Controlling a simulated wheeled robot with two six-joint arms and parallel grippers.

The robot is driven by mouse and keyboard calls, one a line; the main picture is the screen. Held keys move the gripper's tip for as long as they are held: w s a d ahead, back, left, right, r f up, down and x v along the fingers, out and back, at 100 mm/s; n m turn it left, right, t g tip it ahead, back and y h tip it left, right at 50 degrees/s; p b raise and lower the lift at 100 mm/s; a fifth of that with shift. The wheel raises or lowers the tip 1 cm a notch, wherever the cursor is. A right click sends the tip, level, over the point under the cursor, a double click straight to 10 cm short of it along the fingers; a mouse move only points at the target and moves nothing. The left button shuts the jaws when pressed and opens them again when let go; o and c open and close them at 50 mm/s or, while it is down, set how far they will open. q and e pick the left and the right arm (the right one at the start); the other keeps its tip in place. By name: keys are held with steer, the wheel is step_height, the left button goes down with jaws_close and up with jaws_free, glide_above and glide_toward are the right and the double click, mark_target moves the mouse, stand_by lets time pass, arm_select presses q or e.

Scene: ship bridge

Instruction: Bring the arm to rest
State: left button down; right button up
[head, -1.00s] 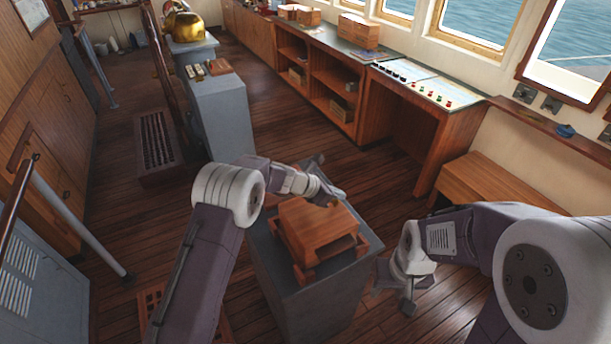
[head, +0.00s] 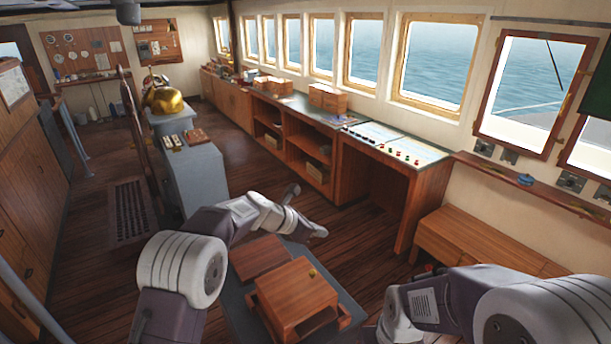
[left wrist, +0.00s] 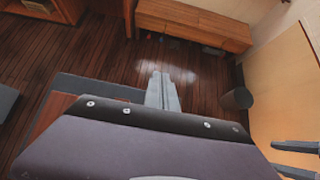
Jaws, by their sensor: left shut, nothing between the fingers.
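My left gripper (head: 316,232) hangs above and beyond the wooden box, clear of it, at the end of my bent left arm. Its fingers are together with nothing between them. They also show closed in the left wrist view (left wrist: 163,90), over the plank floor. My right arm (head: 450,298) comes in at the lower right of the head view; its gripper is out of that picture.
A wooden box (head: 300,300) with a small yellow knob stands on a grey pedestal (head: 237,305). A flat brown panel (head: 262,257) lies behind it. A wooden bench (head: 470,240) and console (head: 375,165) line the right wall. Floor beyond the pedestal is clear.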

arm_select(q)
steer(key=s+a+f+y+b, duration=0.2)
steer(key=s+a+f+b, duration=0.15)
steer(key=a+b, duration=0.45)
steer(key=s+a+f+m+g+y+b, duration=0.1)
steer(key=s+a+f+m+y, duration=0.1)
steer(key=s+a+f+m, duration=0.3)
steer(key=s+a+f+m+g+y+b, duration=0.1)
steer(key=s+a+f+m+y, duration=0.1)
steer(key=s+a+f+m, duration=0.4)
steer(key=s+a+f+m+g+y, duration=0.2)
steer(key=s+a+f+m, duration=0.4)
steer(key=s+m, duration=0.7)
steer(key=s, duration=0.3)
steer(key=shift+s+a+f+b, duration=0.25)
steer(key=shift+s+a+b, duration=0.05)
steer(key=shift+a+b, duration=0.1)
steer(key=shift+s, duration=0.1)
